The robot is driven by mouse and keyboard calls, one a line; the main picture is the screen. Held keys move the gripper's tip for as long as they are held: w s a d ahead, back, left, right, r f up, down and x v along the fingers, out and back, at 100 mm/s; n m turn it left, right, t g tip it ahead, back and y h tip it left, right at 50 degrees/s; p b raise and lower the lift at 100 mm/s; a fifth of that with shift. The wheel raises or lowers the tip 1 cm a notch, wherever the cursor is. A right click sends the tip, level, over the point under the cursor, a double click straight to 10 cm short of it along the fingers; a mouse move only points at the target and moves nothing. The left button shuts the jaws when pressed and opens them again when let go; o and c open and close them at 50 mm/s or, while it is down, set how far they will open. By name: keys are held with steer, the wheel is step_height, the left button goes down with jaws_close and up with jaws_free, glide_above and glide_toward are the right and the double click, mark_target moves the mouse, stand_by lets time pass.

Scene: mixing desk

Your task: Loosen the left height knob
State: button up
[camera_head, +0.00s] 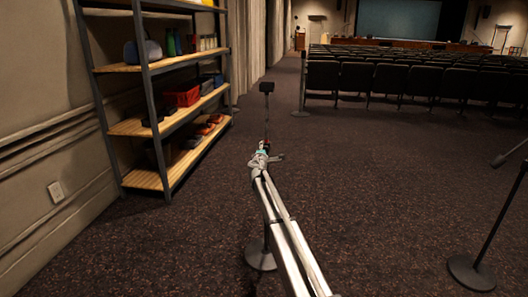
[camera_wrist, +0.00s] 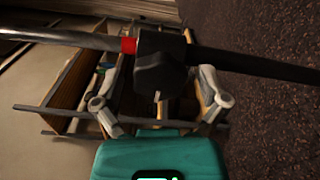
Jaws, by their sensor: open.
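The left stand's height knob (camera_wrist: 162,62) is a dark block on the stand's pole (camera_wrist: 60,39), with a red band beside it, in the wrist view. My gripper (camera_wrist: 164,78) is open, one finger to each side of the knob. I cannot tell whether either finger touches it. In the head view, my gripper (camera_head: 265,150) is at the left stand's pole, with the red band just above.
A second stand (camera_head: 471,272) with a microphone-like end is at the right edge. A wooden shelf unit (camera_head: 150,182) with a red bin and other items stands along the left wall. Rows of dark seats (camera_head: 370,78) are farther back. Carpet around the left stand is clear.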

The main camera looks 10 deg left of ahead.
steer(key=shift+s, duration=0.1)
steer(key=s, duration=1.1)
steer(key=shift+s+a, duration=0.2)
steer(key=shift+s, duration=0.2)
steer(key=s+d+f+m+g+h, duration=0.35)
steer(key=s+d+f+m, duration=0.35)
steer(key=d, duration=0.6)
steer(key=s+d+f+m+g+h, duration=0.25)
steer(key=s+d+m+g, duration=0.3)
steer(key=s+d, duration=0.6)
steer(key=s+d+f+m+g+y, duration=0.2)
steer(key=s+d+f+m+g, duration=0.1)
steer(key=s, duration=0.6)
steer(key=s+d+f+m+g+y, duration=0.2)
steer(key=s+d+f+g, duration=0.1)
steer(key=s, duration=0.6)
steer(key=s+d+f+m+g+y, duration=0.2)
steer(key=s+f+m+g, duration=0.1)
steer(key=s, duration=0.6)
step_height(320, 180, up, 38)
steer(key=p, duration=3.8)
steer(key=shift+r+y, duration=0.15)
steer(key=shift+y, duration=0.15)
